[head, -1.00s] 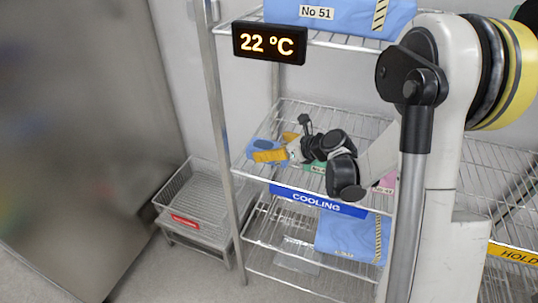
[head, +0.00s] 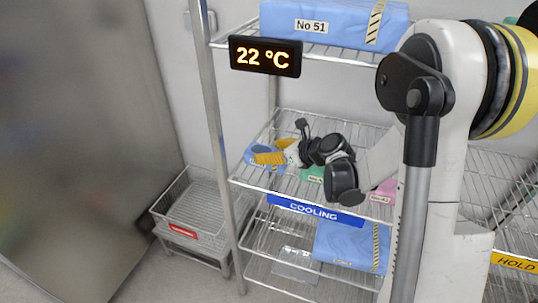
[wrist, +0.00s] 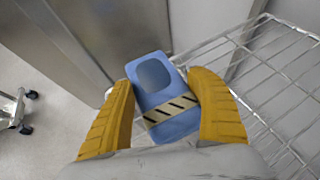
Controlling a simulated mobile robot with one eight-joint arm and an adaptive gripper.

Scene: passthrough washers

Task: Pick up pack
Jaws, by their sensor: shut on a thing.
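The blue pack (wrist: 153,73) with a black-and-cream striped band sits between the two yellow fingers of my gripper (wrist: 160,86) in the wrist view. The fingers press on its left and right sides, so my gripper is shut on it. In the head view the small blue pack (head: 254,151) shows at the left end of the COOLING shelf, partly hidden by my yellow fingers (head: 268,158). I cannot tell how far it is above the wires.
A green pack (head: 311,174) and a pink pack (head: 384,191) lie on the COOLING wire shelf (head: 250,181), partly behind my arm. Blue packs rest on the shelf above (head: 345,27) and below (head: 348,246). A wire basket (head: 190,212) stands low at left, beside a metal post (head: 212,110).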

